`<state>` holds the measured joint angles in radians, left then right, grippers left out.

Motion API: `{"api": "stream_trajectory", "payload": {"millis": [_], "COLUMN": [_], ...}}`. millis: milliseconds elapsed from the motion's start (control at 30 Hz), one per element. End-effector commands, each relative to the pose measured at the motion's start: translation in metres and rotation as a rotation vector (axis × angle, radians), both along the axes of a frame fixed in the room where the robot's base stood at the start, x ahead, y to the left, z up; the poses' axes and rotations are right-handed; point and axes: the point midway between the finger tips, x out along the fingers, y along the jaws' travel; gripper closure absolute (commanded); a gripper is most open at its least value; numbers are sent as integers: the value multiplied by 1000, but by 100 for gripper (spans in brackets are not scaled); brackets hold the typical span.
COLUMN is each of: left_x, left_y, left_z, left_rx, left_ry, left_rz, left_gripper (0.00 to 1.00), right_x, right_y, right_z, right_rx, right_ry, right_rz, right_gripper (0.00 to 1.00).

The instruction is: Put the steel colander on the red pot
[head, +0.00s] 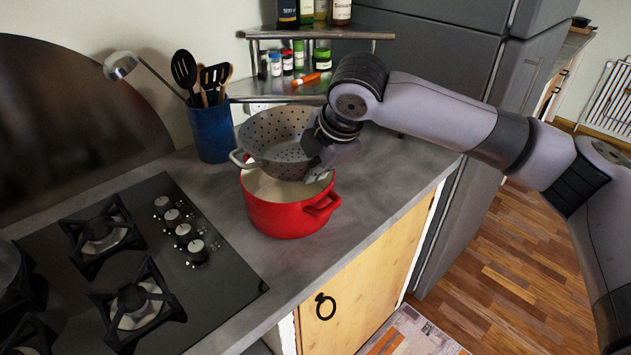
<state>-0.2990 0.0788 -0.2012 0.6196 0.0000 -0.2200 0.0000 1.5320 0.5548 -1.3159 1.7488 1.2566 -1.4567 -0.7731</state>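The steel colander (272,137) is grey with many holes and is tilted over the back part of the red pot. The red pot (287,215) stands upright on the counter, its cream inside partly visible below the colander. My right gripper (318,165) is at the colander's right side, where it seems to hold the rim or handle. Its fingers are partly hidden by its own body. I cannot tell whether the colander's base touches the pot. My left gripper is not in view.
A gas hob (150,265) with knobs lies to the left. A blue utensil holder (211,133) stands behind the pot. A corner shelf (280,88) with jars is at the back. The counter (385,190) right of the pot is clear.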

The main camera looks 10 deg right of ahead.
Motion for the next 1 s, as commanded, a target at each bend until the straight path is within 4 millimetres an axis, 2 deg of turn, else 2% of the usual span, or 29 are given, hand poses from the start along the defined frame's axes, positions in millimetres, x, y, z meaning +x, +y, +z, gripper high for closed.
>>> {"api": "stream_trajectory", "payload": {"millis": [200,967,1000], "left_x": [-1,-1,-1], "left_y": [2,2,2], "left_z": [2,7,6], "left_rx": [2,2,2], "left_ry": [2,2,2], "left_rz": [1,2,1], "left_gripper": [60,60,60], "right_x": [0,0,0], "right_y": [0,0,0], "right_z": [-31,-44,-45], "right_rx": [0,2,0], "right_ry": [1,-2,1], "right_rz": [-1,0,0], "right_gripper": [100,100,96]}}
